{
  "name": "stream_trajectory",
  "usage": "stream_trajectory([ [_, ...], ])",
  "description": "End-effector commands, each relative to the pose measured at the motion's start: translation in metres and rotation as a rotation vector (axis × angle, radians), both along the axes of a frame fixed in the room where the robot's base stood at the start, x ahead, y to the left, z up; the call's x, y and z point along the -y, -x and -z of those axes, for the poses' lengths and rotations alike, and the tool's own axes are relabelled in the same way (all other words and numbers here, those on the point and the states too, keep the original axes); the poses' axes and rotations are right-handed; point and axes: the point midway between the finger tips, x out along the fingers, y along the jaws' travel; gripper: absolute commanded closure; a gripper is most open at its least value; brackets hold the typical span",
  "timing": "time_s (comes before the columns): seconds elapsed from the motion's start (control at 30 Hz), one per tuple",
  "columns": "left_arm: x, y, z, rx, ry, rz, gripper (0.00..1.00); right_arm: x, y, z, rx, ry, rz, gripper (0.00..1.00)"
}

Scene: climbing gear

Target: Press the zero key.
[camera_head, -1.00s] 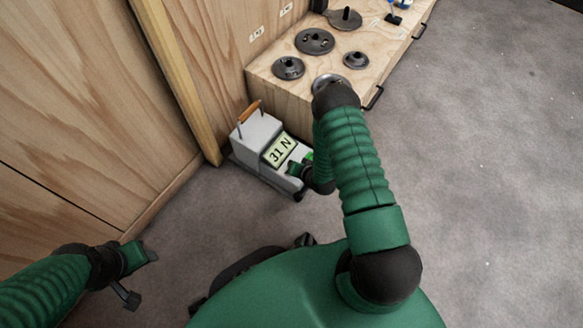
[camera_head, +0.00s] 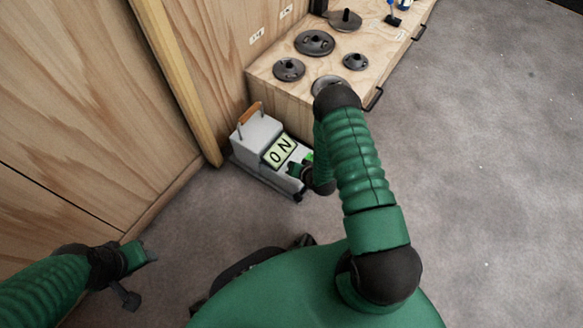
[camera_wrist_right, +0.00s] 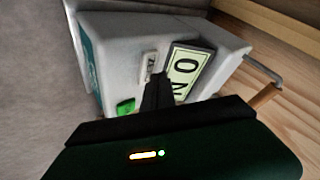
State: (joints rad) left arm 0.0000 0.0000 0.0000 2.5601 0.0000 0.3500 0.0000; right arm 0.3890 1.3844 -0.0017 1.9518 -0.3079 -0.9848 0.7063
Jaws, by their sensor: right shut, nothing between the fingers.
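A grey box-shaped gauge (camera_head: 257,133) with an orange handle stands on the floor by the wooden wall. Its pale green display (camera_head: 279,150) reads "0 N". My right gripper (camera_head: 294,168) is shut and empty over the gauge's lower face, beside the display. In the right wrist view, the dark fingertips (camera_wrist_right: 157,84) are just below a small light key (camera_wrist_right: 149,65) with a partly hidden mark like a Z. I cannot tell whether they touch it. A green key (camera_wrist_right: 125,107) lies left of the fingers. My left gripper (camera_head: 142,274) is open and empty at the lower left.
A low wooden box (camera_head: 284,95) with several dark round discs on top stands behind the gauge. A black handle (camera_head: 374,98) sticks out from its side. Wooden panels (camera_head: 90,100) close off the left. The grey carpet (camera_head: 490,170) on the right is clear.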

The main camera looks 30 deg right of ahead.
Motion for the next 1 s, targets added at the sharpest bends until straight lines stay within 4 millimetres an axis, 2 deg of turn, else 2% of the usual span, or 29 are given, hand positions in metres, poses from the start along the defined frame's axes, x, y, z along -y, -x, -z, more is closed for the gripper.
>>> stream_trajectory([
  [0.07, 0.0, 0.0, -0.008, 0.0, 0.0, 0.0, 0.51, 0.0, 0.0, -0.007, 0.0, 0.0, 0.0, 1.0],
  [0.43, 0.0, 0.0, -0.009, 0.0, 0.0, 0.0, 0.51, 0.0, 0.0, -0.009, 0.0, 0.0, 0.0, 1.0],
  [0.9, 0.0, 0.0, -0.054, 0.0, 0.0, 0.0, 0.51, 0.0, 0.0, -0.056, 0.001, 0.001, 0.001, 1.0],
  [1.0, 0.0, 0.0, -0.057, 0.0, 0.0, 0.0, 0.51, 0.0, 0.0, -0.059, 0.001, 0.001, 0.001, 1.0],
])
